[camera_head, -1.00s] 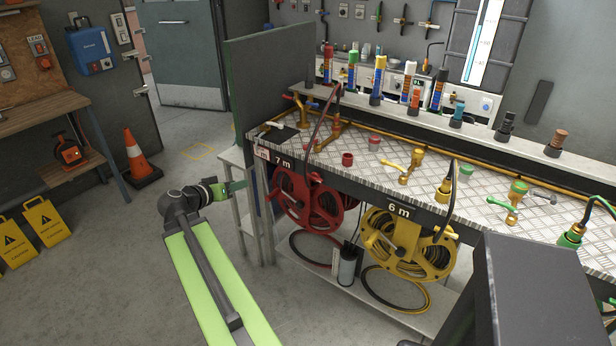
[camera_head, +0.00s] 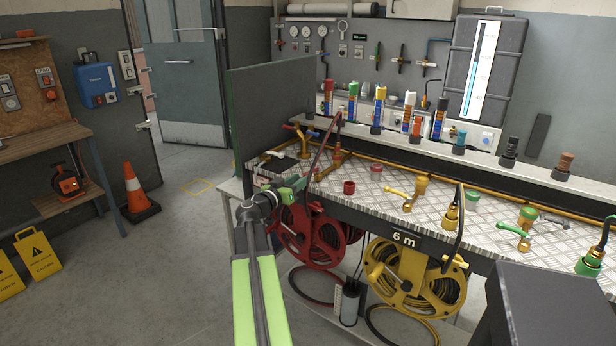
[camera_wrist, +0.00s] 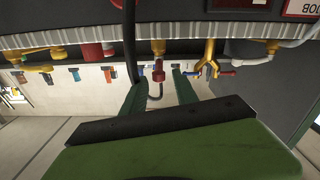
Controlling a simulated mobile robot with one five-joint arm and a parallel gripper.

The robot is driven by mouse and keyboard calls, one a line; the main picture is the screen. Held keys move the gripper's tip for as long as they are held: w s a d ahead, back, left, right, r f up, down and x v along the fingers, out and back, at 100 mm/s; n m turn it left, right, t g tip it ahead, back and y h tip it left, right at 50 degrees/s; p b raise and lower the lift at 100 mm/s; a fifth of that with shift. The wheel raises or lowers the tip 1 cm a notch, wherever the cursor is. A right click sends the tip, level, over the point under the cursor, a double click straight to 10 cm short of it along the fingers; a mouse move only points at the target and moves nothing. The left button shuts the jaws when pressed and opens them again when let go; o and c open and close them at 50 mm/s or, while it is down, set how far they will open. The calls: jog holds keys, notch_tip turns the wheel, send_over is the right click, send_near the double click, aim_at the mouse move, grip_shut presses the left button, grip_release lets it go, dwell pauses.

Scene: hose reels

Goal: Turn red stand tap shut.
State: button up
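At the left end of the bench, a forked brass tap (camera_head: 304,146) stands upright with a red handle on its left and a blue one on its right. It also shows upside down in the wrist view (camera_wrist: 209,60). I cannot tell its valve position. My gripper (camera_head: 300,187) is at the bench's left front edge, above the red hose reel (camera_head: 308,232) and short of the tap. In the wrist view its two green fingers (camera_wrist: 158,92) are apart with nothing held. A red hose connector (camera_wrist: 158,72) shows beyond the gap; the tap is to its right.
A red cup (camera_head: 349,187), a yellow-lever tap (camera_head: 408,195) and a green-lever tap (camera_head: 520,229) stand rightward on the bench (camera_head: 380,210). A dark upright panel (camera_head: 270,115) borders the left end.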

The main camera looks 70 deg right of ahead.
aim_at(312, 172)
jog(key=x, duration=0.5)
jog(key=shift+d, duration=0.4)
jog(key=shift+c, duration=0.2)
grip_shut()
dwell(0.7)
